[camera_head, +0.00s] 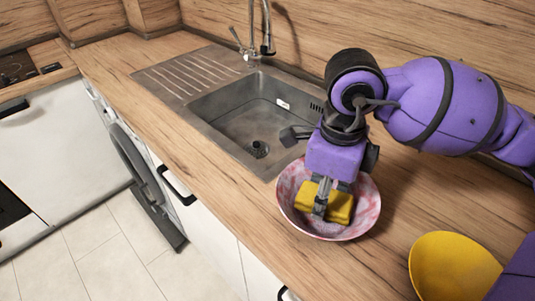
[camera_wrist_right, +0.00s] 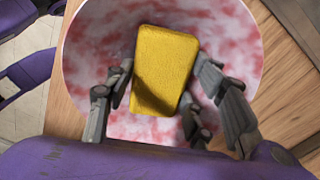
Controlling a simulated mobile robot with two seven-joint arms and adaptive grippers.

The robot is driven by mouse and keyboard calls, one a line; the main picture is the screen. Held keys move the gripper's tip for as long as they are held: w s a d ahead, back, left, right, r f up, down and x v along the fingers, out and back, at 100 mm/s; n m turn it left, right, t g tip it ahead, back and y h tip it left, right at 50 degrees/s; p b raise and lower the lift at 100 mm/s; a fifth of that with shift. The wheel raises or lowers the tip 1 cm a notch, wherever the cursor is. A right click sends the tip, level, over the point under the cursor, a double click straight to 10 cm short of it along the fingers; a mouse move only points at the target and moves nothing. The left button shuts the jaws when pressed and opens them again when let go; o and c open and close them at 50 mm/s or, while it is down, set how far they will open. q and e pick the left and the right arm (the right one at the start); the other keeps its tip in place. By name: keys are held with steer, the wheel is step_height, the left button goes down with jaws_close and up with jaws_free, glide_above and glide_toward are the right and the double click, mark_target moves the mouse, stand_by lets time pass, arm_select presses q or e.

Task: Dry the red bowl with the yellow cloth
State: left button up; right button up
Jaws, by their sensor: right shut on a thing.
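The red bowl (camera_head: 366,203) is mottled red and white and stands upright on the counter, right in front of the sink. The yellow cloth (camera_head: 341,208) looks like a thick block and is inside the bowl. My right gripper (camera_head: 322,201) reaches down into the bowl and is shut on the cloth, one finger on each side. In the right wrist view, the cloth (camera_wrist_right: 160,70) sits between the fingers with the bowl's inner wall (camera_wrist_right: 232,35) around it. Whether the cloth touches the bowl's bottom is hard to tell. My left gripper is not in view.
A yellow bowl (camera_head: 450,265) stands on the counter at lower right, near the red bowl. The steel sink (camera_head: 235,108) with its tap (camera_head: 250,45) lies behind and left. The counter's front edge is close to the red bowl.

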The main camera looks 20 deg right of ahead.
steer(key=shift+s+a+f, duration=0.1)
steer(key=shift+s+f, duration=0.15)
steer(key=shift+w+d, duration=0.3)
steer(key=shift+w, duration=0.1)
steer(key=shift+w+d+r, duration=0.25)
steer(key=shift+w+d, duration=0.1)
steer(key=shift+w, duration=0.1)
steer(key=shift+s+a+f, duration=0.2)
steer(key=shift+s+a, duration=0.45)
steer(key=shift+s, duration=0.2)
steer(key=shift+w+d+r+b, duration=0.2)
steer(key=shift+w+d+b, duration=0.15)
steer(key=shift+w+d, duration=0.4)
